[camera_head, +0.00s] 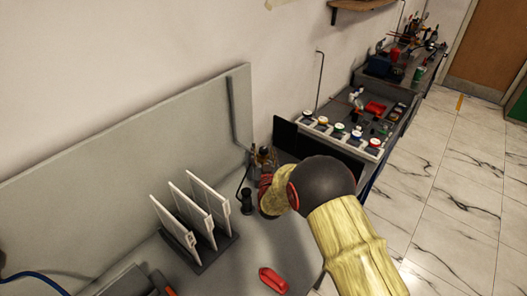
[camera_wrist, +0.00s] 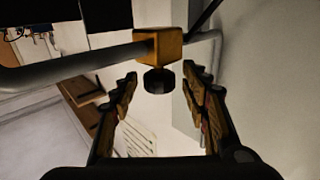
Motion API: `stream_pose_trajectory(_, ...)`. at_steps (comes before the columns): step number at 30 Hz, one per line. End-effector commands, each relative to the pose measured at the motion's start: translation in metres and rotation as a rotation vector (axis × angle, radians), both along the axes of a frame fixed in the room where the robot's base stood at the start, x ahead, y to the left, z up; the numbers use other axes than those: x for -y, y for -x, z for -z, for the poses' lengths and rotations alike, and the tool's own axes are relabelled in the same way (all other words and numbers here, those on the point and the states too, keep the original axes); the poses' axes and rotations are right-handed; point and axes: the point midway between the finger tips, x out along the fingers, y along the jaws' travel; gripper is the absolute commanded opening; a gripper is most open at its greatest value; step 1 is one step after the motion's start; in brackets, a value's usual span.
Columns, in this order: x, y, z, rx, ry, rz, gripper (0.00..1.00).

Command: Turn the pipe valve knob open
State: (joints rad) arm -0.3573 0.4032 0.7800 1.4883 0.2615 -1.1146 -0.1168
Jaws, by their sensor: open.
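The pipe valve has a yellow-orange block (camera_wrist: 160,45) on a grey pipe (camera_wrist: 90,58) in the wrist view. Its black knob (camera_wrist: 159,80) sticks out from the block toward my gripper. My gripper (camera_wrist: 159,75) is open, with one finger left of the knob and one right of it. Clear gaps show on both sides, and I see no contact. How deep the knob sits between the fingertips is hard to tell. In the head view my gripper (camera_head: 262,160) is by the grey back panel, and the knob cannot be made out there.
A rack with several white plates (camera_head: 195,212) stands on the grey bench left of my gripper. A red object (camera_head: 272,280) lies near the front. A small dark green stand (camera_head: 246,202) is close by my gripper. A bench with colored dials (camera_head: 340,134) is beyond.

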Motion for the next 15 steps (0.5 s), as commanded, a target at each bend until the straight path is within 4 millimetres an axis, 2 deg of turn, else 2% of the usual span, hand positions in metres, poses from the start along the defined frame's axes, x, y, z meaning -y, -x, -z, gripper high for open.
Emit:
stream_pose_trajectory(4, -0.0007, -0.0071, -0.0002, 0.001, 0.0, 0.0, 0.46)
stream_pose_trajectory(11, -0.0007, -0.0076, -0.0005, 0.0, 0.0, 0.0, 0.46)
stream_pose_trajectory(15, -0.0007, -0.0075, -0.0004, 0.0, 0.0, 0.0, 0.39)
